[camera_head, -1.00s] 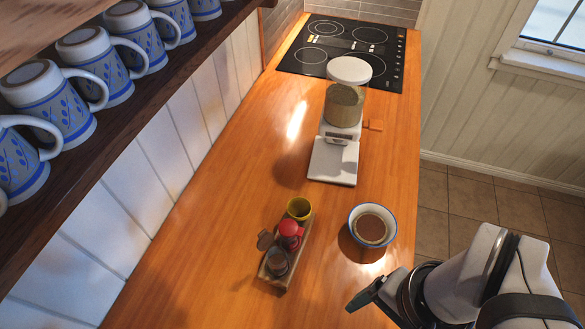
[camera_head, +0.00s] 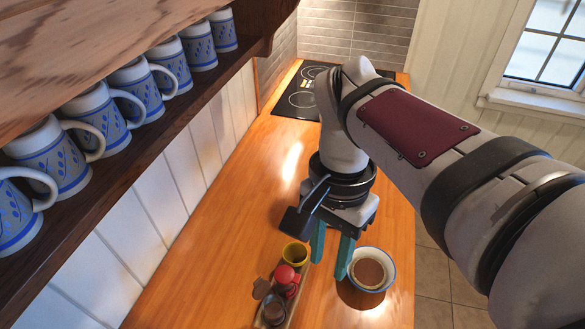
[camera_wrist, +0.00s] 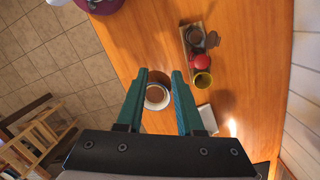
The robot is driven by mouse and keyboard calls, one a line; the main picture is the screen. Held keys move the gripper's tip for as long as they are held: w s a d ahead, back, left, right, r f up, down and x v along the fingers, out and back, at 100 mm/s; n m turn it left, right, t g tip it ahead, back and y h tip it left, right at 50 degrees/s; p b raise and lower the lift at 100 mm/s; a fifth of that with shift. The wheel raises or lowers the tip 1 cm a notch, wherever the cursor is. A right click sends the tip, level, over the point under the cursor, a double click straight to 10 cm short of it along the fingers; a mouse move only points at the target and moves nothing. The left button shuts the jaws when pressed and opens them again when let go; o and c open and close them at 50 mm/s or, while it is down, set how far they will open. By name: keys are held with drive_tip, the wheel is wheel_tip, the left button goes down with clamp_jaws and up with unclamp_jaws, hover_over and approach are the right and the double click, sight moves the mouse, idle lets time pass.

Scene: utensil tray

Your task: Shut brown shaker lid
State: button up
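The brown shaker (camera_head: 274,312) stands at the near end of a small wooden rack, beside a red shaker (camera_head: 286,274) and a yellow one (camera_head: 295,253). Its brown lid (camera_head: 261,289) sticks out to the side, open. In the wrist view the brown shaker (camera_wrist: 196,37) and its lid (camera_wrist: 213,40) are at the upper right. My gripper (camera_head: 327,268) points down with teal fingers apart and nothing between them. It is above the counter, to the right of the rack, close to the bowl in the picture. In the wrist view my gripper (camera_wrist: 159,72) is also open.
A blue-rimmed bowl (camera_head: 371,269) with brown contents stands right of the rack, near the counter's right edge. My arm hides much of the far counter. A white device (camera_wrist: 208,118) shows partly in the wrist view. A shelf of mugs (camera_head: 98,117) overhangs the left.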

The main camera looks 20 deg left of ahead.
drive_tip(key=w+a+h, duration=0.1)
drive_tip(key=w+a, duration=0.1)
drive_tip(key=a, duration=0.5)
approach(257, 280)
drive_tip(key=shift+h, duration=0.4)
drive_tip(key=x, duration=0.8)
drive_tip(key=shift+a+f, duration=0.15)
drive_tip(key=shift+a, duration=0.15)
drive_tip(key=shift+c, duration=0.2)
clamp_jaws()
